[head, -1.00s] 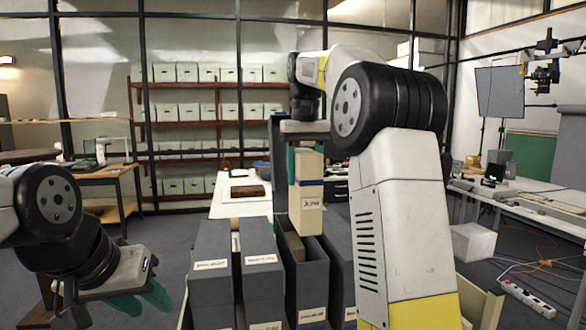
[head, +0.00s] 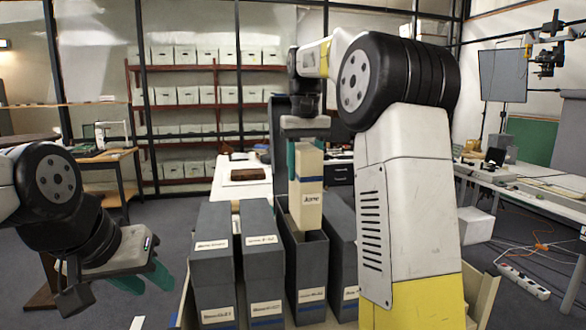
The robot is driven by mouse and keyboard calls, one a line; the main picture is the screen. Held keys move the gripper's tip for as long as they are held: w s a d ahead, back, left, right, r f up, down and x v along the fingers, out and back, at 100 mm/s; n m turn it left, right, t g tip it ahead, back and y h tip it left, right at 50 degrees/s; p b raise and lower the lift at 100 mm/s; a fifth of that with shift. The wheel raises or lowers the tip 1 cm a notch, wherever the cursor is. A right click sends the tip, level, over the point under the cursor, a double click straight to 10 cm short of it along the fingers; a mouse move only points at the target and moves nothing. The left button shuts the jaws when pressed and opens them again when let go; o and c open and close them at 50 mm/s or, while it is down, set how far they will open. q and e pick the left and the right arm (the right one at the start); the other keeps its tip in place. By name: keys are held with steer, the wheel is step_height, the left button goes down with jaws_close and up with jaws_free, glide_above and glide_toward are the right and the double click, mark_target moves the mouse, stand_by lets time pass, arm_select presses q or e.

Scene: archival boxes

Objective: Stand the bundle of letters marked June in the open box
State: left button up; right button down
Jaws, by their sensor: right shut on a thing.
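The cream bundle of letters (head: 307,190) has a blue band and a label that reads June. My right gripper (head: 304,140) is shut on its upper part and holds it upright. The open box (head: 305,277) is a narrow dark grey box with a blue stripe and a label near its base. The bundle's lower end is at the box's mouth; I cannot tell how far inside it is. My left gripper (head: 140,280) hangs at the left, away from the boxes, with its green fingers apart and nothing between them.
Closed grey boxes (head: 213,265) and (head: 262,270) stand left of the open box. Another grey box (head: 342,255) stands close on its right, partly hidden by my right arm. A white table (head: 240,180) lies behind. Shelves (head: 200,105) with white boxes line the back.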

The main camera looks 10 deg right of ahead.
stand_by(0.5)
steer(key=shift+f, duration=2.1)
steer(key=shift+f, duration=2)
steer(key=shift+f, duration=1.9)
